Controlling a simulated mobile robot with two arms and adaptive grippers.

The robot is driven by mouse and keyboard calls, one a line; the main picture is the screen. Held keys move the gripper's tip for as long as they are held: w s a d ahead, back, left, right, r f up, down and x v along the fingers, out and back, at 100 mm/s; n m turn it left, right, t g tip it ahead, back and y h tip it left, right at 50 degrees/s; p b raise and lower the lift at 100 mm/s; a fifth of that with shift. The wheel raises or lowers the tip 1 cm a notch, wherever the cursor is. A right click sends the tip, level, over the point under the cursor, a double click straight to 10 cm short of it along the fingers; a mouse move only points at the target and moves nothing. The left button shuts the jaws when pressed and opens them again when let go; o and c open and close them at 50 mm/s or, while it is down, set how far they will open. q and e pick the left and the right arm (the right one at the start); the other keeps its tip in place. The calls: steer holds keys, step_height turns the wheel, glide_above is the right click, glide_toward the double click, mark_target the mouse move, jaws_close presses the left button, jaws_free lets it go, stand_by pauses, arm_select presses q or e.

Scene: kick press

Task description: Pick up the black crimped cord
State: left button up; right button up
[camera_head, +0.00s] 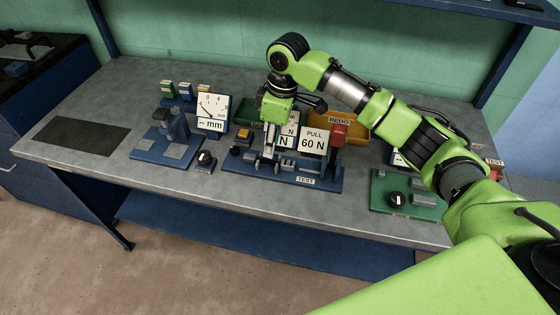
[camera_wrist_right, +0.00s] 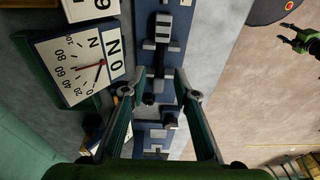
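My right gripper (camera_head: 270,155) points down over the blue pull-test fixture (camera_head: 235,163) in the head view. In the right wrist view its two fingers (camera_wrist_right: 162,95) stand apart, with the fixture (camera_wrist_right: 178,50) beyond them. Grey and black clamp parts (camera_wrist_right: 162,30) sit in line on the fixture. A dark, thin piece (camera_wrist_right: 160,72) runs along that line; I cannot tell for certain whether it is the black crimped cord. No contact between it and the fingers is clear.
A sign reading PULL 60 N (camera_head: 313,142) and a red block (camera_head: 338,134) stand on the fixture. A yellow REDO bin (camera_head: 355,125) is behind. A blue gauge station (camera_head: 165,145) is to the left, a green board (camera_head: 385,190) to the right. The bench's front strip is clear.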

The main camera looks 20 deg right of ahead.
mark_target(269, 160)
step_height(269, 160, down, 3)
steer(key=shift+a+f+p, duration=0.15)
steer(key=shift+p, duration=0.6)
steer(key=f, duration=0.2)
steer(key=shift+w+a+f, duration=0.1)
steer(key=shift+w+f, duration=0.1)
steer(key=shift+f, duration=0.15)
jaws_close()
arm_select(q)
steer(key=w+r, duration=0.2)
steer(key=w, duration=0.1)
steer(key=shift+w+d+t, duration=0.1)
steer(key=shift+w+t, duration=0.1)
steer(key=shift+t, duration=0.1)
